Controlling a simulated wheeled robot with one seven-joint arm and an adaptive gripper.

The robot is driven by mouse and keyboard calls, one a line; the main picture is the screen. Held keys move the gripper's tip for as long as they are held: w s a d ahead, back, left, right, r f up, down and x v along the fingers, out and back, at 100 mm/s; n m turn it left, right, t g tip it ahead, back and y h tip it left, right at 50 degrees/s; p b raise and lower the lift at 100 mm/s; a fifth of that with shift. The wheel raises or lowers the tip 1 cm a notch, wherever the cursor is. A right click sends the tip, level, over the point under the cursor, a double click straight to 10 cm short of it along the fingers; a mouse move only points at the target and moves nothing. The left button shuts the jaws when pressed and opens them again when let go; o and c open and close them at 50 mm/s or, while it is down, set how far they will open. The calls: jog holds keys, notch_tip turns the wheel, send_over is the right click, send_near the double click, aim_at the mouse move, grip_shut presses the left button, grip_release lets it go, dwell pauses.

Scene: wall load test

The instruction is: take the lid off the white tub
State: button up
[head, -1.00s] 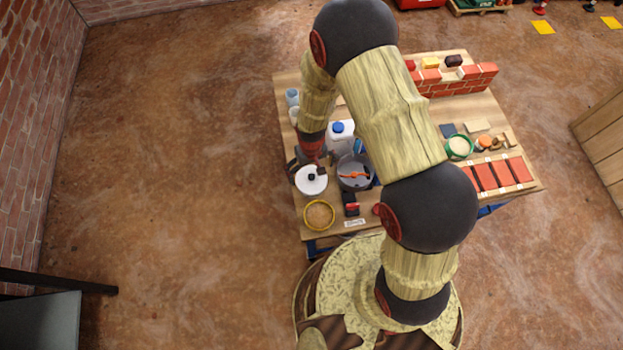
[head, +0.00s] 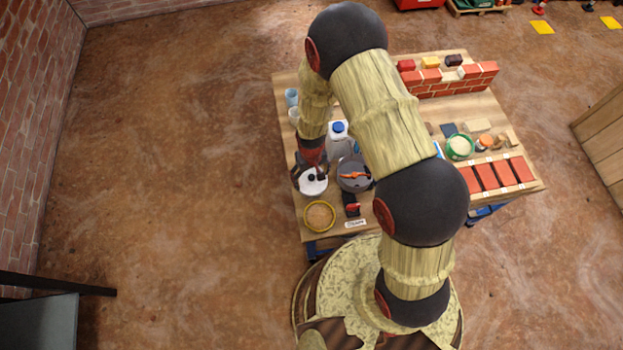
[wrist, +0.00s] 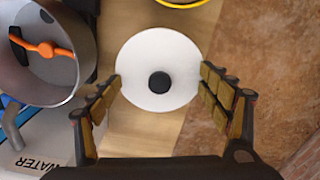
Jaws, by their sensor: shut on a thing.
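The white tub's round white lid (wrist: 150,48) with its black knob fills the middle of the wrist view. In the head view the lid (head: 313,187) is at the table's left side. My gripper (wrist: 160,82) has one finger at each side of the lid and is shut on its rim. The gripper (head: 309,174) also shows over the lid in the head view. The tub's wall is hidden under the lid, so I cannot tell whether there is a gap between them.
A grey bucket (head: 346,184) with an orange-handled tool stands close on the right of the lid. A water jug (head: 338,141) stands behind the bucket. A yellow-rimmed bowl (head: 320,216) is in front. Bare floor (head: 200,180) lies left of the table.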

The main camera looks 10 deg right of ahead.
jog(key=shift+s, duration=0.1)
jog(key=c, duration=0.6)
jog(key=shift+s+d+f, duration=0.1)
jog(key=shift+s, duration=0.05)
jog(key=shift+c, duration=0.3)
